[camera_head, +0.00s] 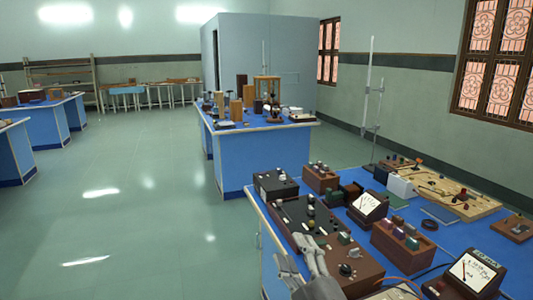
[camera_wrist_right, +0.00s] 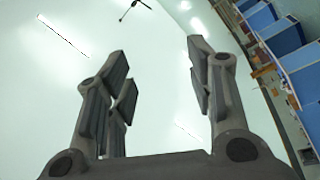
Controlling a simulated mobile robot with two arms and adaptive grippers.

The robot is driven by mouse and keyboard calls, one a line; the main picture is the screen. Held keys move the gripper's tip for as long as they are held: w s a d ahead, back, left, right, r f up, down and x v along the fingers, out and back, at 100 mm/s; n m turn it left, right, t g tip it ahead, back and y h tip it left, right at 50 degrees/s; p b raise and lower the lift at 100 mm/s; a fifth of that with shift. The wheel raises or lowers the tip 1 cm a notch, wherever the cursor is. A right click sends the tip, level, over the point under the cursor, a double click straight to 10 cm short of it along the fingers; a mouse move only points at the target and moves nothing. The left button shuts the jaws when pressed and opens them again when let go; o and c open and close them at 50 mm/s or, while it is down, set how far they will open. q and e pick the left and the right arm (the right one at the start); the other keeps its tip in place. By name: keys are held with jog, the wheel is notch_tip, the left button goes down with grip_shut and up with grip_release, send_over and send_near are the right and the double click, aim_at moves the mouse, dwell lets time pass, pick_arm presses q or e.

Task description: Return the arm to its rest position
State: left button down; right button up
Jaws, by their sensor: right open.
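My right gripper (camera_head: 298,258) shows at the bottom of the head view, in front of the left edge of the near blue bench (camera_head: 262,232). Its fingers are apart. My left arm and left gripper are not in view.
The near bench carries a black-topped box (camera_head: 310,222), dial meters (camera_head: 368,207) and (camera_head: 472,270), and a red-brown box (camera_head: 400,242) close to the gripper. A second blue bench (camera_head: 232,165) stands behind. Open floor (camera_head: 140,220) lies to the left.

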jog(key=s+d+f+m+g+h, duration=0.3)
jog(key=s+d+f+m+g, duration=0.15)
jog(key=f, duration=0.45)
jog(key=s+d+f+m+g+h, duration=0.3)
jog(key=s+d+f+m, duration=0.25)
jog(key=f, duration=0.35)
jog(key=s+d+f+m+g, duration=0.2)
jog(key=s+f+g, duration=0.25)
jog(key=s, duration=0.55)
jog(key=s+d+f+m+g, duration=0.15)
jog(key=s+f+g, duration=0.35)
jog(key=s, duration=0.6)
notch_tip(320, 180, down, 31)
jog(key=s+b, duration=0.1)
jog(key=b, duration=0.2)
jog(key=s+d+f+g+b, duration=0.1)
jog(key=s+d+f+b, duration=0.2)
jog(key=s+f, duration=1.3)
notch_tip(320, 180, down, 2)
jog(key=shift+s+d+f+n+h, duration=0.1)
jog(key=shift+s+d+n+h, duration=0.2)
jog(key=shift+d+n, duration=0.1)
